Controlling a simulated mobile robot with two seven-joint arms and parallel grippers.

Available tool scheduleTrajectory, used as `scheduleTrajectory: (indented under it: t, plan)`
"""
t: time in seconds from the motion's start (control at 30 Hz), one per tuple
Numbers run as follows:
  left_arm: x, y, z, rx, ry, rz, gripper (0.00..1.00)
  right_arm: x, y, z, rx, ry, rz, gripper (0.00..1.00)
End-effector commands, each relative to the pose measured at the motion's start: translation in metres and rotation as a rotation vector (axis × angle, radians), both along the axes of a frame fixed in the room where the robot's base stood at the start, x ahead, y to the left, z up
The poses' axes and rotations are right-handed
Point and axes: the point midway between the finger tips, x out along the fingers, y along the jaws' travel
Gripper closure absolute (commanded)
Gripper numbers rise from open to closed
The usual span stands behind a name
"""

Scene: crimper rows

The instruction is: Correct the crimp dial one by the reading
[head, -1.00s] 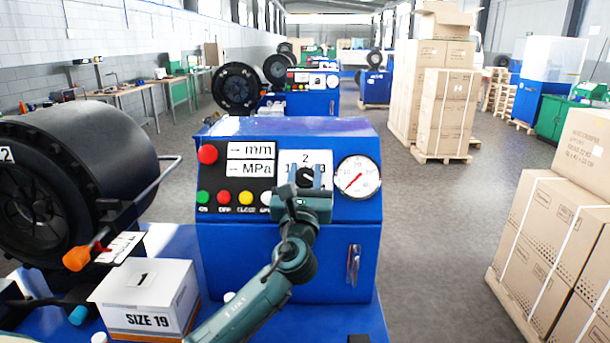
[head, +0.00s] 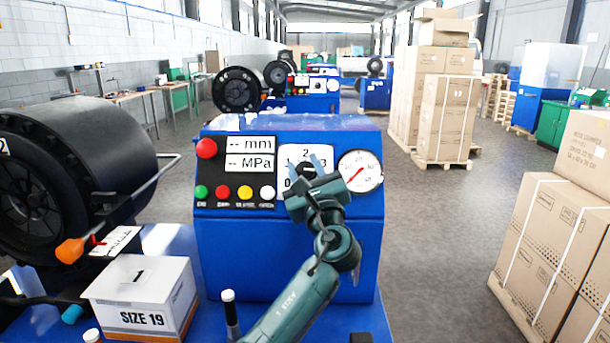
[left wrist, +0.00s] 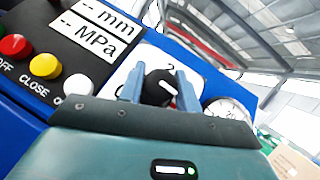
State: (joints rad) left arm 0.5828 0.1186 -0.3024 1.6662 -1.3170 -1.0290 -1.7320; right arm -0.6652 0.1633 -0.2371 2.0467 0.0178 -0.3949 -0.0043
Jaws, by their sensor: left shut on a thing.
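The crimp dial is a black knob (left wrist: 157,88) with a white pointer mark, on a white numbered plate (head: 293,153) on the blue control box (head: 230,240). My left gripper (head: 314,168) is in front of the dial. In the left wrist view its two blue fingers (left wrist: 159,87) stand on either side of the knob, shut on it. The white pointer slants in that view; the number it meets is not clear. My right gripper is not in view.
Displays reading "-- mm" and "-- MPa" (head: 250,154) and several coloured buttons sit left of the dial. A pressure gauge (head: 360,171) is at its right. A SIZE 19 box (head: 135,292) and a black crimper head (head: 70,185) stand left. Stacked cartons (head: 555,245) stand right.

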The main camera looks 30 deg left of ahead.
Motion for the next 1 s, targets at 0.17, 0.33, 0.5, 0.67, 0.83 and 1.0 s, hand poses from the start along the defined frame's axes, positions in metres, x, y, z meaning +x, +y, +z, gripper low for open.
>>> scheduleTrajectory:
  t: [0.17, 0.33, 0.5, 0.67, 0.83, 1.0]
  plan:
    - [0.0002, -0.0006, -0.0007, -0.051, -0.024, 0.035, 0.89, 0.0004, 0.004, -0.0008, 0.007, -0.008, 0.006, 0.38]
    - [0.0001, -0.0001, -0.0003, -0.071, -0.034, 0.05, 0.89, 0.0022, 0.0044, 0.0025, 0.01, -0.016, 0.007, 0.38]
    - [-0.0001, 0.0001, 0.0, -0.074, -0.035, 0.052, 0.89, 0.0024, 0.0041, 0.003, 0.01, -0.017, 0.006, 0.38]
    - [0.0, 0.0001, 0.0001, -0.074, -0.035, 0.052, 0.89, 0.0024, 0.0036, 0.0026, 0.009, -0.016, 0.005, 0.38]
    - [-0.0001, 0.0001, 0.0002, -0.072, -0.035, 0.052, 0.57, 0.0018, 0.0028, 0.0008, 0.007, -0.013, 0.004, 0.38]
    - [-0.0001, 0.0003, 0.0002, -0.072, -0.035, 0.052, 0.45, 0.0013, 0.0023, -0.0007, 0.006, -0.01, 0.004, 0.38]
